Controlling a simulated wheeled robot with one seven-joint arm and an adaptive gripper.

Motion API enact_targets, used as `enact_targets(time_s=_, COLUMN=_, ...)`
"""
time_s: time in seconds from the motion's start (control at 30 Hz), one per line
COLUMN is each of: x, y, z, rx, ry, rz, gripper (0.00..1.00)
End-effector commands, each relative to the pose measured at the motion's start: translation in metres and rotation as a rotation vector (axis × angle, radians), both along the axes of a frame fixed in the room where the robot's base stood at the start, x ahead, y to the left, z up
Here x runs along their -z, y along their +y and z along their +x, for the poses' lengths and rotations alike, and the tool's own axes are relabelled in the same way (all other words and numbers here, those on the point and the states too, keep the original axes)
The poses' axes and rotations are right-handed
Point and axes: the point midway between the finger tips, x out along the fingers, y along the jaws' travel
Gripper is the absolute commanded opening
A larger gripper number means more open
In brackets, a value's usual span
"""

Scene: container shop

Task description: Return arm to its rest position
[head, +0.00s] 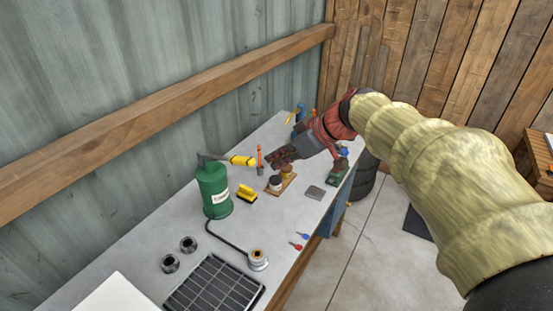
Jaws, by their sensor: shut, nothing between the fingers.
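My arm reaches in from the right of the head view over the far part of the workbench (140,250). My gripper (270,158) is shut and empty, a little above the bench. Its dark fingers point left, close to an orange upright tool (259,158). Below the gripper in the picture, small jars (275,183) stand on a wooden board. I cannot tell the exact gap between the fingers and these things.
A wooden rail (170,110) runs along the wall. Open floor (380,265) lies right.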

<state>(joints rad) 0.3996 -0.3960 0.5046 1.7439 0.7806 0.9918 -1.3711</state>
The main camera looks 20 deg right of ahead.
Motion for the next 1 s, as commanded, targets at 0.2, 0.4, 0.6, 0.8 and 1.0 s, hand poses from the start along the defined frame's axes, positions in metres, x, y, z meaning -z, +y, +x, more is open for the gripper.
enact_targets(time_s=0.2, x=0.0, y=0.0, z=0.0, rx=0.0, ry=0.0, rz=0.0, gripper=0.0)
enact_targets(time_s=0.4, x=0.0, y=-0.001, z=0.0, rx=0.074, ry=0.039, rz=0.054, gripper=0.0)
enact_targets(time_s=0.6, x=0.043, y=-0.014, z=-0.031, rx=0.342, ry=0.259, rz=0.142, gripper=0.0)
enact_targets(time_s=0.8, x=0.074, y=-0.011, z=-0.108, rx=0.623, ry=0.431, rz=0.12, gripper=0.0)
enact_targets(time_s=1.0, x=0.087, y=0.004, z=-0.188, rx=0.779, ry=0.438, rz=0.023, gripper=0.0)
